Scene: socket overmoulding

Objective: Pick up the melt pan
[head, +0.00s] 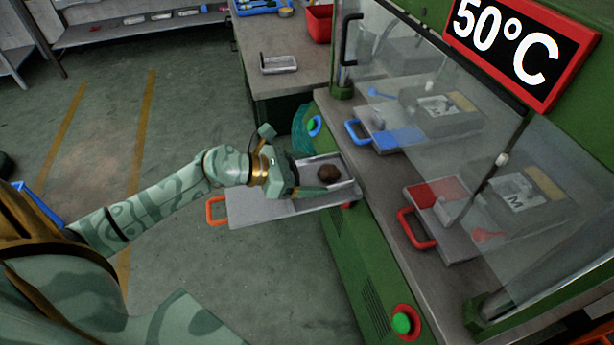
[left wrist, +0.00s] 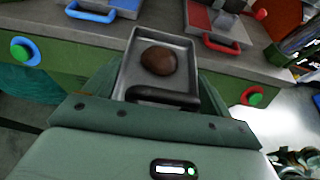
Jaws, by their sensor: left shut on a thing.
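The melt pan (head: 342,184) is a shallow grey metal tray with a rounded brown lump (head: 328,173) in it. My left gripper (head: 300,180) is shut on the pan at its near end. In the left wrist view the pan (left wrist: 184,52) lies straight ahead, with the brown lump (left wrist: 158,60) near its middle. The pan's dark handle (left wrist: 165,96) is between the fingers of my left gripper (left wrist: 160,92). The pan looks roughly level, by the green machine's front edge; I cannot tell whether anything supports it. My right gripper is not in view.
A grey tray with an orange handle (head: 215,210) sticks out below my left gripper. The machine's counter holds a blue-handled tray (head: 385,136) and a red-handled tray (head: 417,229) behind clear panels. Another metal pan (head: 279,64) lies on the back bench. Open floor is at left.

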